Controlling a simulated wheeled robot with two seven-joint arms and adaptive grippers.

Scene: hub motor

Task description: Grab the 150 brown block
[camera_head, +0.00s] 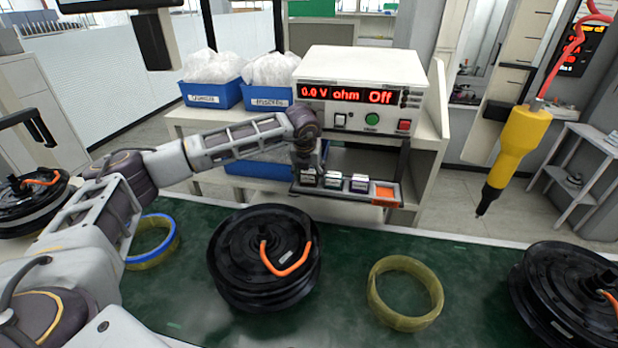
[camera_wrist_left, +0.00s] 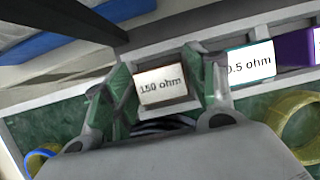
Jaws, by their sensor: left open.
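The 150 brown block (camera_wrist_left: 162,88), with a white "150 ohm" label and brown edges, sits in the tray between the two green-padded fingers of my left gripper (camera_wrist_left: 158,80) in the left wrist view. The fingers stand open on either side of it; contact cannot be told. In the head view my left gripper (camera_head: 306,166) points down over the left end of the tray, at the leftmost block (camera_head: 308,180). My right gripper is not in view.
The tray (camera_head: 345,197) also holds a teal-edged 0.5 ohm block (camera_wrist_left: 250,62) and a purple block (camera_wrist_left: 295,48). An ohm meter (camera_head: 360,85) stands behind. A black hub motor (camera_head: 265,255) and yellow ring (camera_head: 405,292) lie on the green table. A yellow tool (camera_head: 518,145) hangs right.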

